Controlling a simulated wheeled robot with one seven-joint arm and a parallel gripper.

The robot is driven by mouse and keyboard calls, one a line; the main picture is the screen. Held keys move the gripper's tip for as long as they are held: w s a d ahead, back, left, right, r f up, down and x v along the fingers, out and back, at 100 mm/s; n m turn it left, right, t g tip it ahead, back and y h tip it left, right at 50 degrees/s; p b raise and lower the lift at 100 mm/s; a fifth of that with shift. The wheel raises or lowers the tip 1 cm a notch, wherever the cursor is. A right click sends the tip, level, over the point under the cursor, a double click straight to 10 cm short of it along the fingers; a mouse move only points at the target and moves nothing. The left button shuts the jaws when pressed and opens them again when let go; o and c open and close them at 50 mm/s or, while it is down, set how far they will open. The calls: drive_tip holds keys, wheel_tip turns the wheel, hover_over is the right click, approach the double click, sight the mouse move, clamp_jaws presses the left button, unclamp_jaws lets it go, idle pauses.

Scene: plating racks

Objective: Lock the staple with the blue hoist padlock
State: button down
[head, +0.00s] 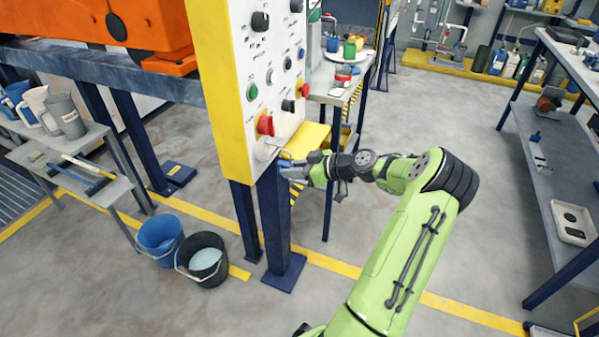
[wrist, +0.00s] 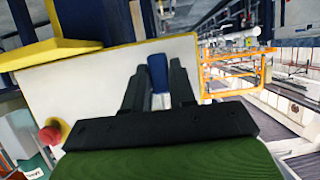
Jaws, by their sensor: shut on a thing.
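My gripper (head: 292,172) is at the lower edge of the control panel (head: 226,60), beside the blue post. In the wrist view my gripper (wrist: 158,78) is shut on a blue piece with a pale lower part, which I take for the blue hoist padlock (wrist: 157,70). The panel face lies close behind it. The padlock's shackle is not clear in either view. A small metal fitting (head: 272,143), perhaps the staple, sits under the red rotary switch (head: 265,125). I cannot tell whether the padlock touches it.
A yellow ledge (head: 309,139) juts out just above and behind my gripper. A blue bucket (head: 160,236) and a black bucket (head: 203,260) stand on the floor at left. Shelving (head: 560,165) stands at right. The floor between is open.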

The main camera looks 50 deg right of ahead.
sight(279, 173)
drive_tip(key=shift+w+a+b, duration=0.15)
drive_tip(key=shift+w+a, duration=0.1)
drive_tip(key=shift+w, duration=0.45)
drive_tip(key=shift+w+a+b, duration=0.1)
drive_tip(key=shift+w+a, duration=0.15)
drive_tip(key=shift+w, duration=0.45)
drive_tip(key=shift+w+a+b, duration=0.15)
drive_tip(key=shift+w+a, duration=0.1)
drive_tip(key=shift+w, duration=0.45)
drive_tip(key=shift+f, duration=1.25)
drive_tip(key=shift+w+d, duration=0.3)
drive_tip(key=shift+d, duration=0.65)
drive_tip(key=shift+w+d, duration=0.3)
drive_tip(key=shift+d, duration=0.65)
drive_tip(key=c, duration=1.4)
unclamp_jaws()
clamp_jaws()
